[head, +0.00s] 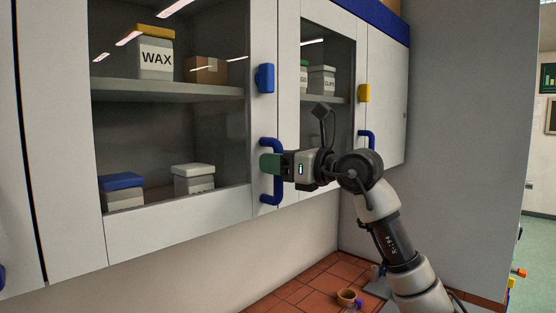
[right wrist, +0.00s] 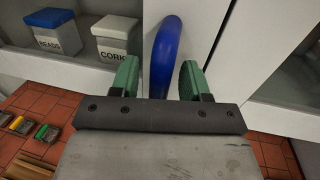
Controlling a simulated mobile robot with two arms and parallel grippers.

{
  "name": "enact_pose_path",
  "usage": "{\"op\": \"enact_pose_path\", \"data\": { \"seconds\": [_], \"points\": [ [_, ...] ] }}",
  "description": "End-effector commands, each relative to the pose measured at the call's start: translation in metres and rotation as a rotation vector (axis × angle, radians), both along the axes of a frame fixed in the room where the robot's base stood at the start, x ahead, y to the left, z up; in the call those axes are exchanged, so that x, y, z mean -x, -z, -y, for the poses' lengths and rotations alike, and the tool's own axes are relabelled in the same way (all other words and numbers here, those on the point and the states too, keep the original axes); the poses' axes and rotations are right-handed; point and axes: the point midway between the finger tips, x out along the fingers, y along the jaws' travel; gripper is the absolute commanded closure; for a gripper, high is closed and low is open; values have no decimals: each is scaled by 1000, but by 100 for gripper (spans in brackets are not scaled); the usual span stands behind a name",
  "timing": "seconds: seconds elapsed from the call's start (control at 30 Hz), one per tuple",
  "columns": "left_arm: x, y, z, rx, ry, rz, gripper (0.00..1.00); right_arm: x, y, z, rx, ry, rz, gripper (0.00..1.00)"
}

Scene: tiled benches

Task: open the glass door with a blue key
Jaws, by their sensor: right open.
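A glass door (head: 234,206) with a white frame appears shut on the wall cabinet. A blue key-like block (head: 265,78) is on the frame's right side. Below it is a blue handle (head: 271,199). My right gripper (head: 270,164) is at this handle, with a green finger beside it. In the right wrist view, the blue handle (right wrist: 166,55) stands between the open green fingers of my right gripper (right wrist: 159,78), with a gap visible on each side. Whether the fingers touch it cannot be told. My left gripper is not in view.
A second glass door has a yellow block (head: 363,93) and blue handle (head: 367,139). Behind the glass are a WAX box (head: 156,58), a cardboard box (head: 206,70), a blue-lidded box (head: 122,191) and a white-lidded box (head: 194,179).

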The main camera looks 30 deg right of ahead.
Motion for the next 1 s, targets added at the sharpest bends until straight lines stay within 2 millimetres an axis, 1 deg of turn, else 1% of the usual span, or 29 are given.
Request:
{"op": "enact_pose_path", "data": {
  "seconds": [0.03,0.3,0.33,0.57,0.73,0.87,1.0],
  "points": [
    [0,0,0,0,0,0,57,0,0,0,0,0,0,57],
    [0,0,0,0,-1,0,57,0,0,0,0,0,0,98],
    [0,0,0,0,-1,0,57,0,0,0,0,0,0,100],
    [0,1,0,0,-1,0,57,1,0,0,0,2,1,100],
    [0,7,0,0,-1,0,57,11,1,2,2,29,4,100],
    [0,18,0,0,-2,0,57,30,3,4,6,80,7,100],
    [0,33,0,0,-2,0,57,61,4,3,6,163,10,100]
  ]
}}
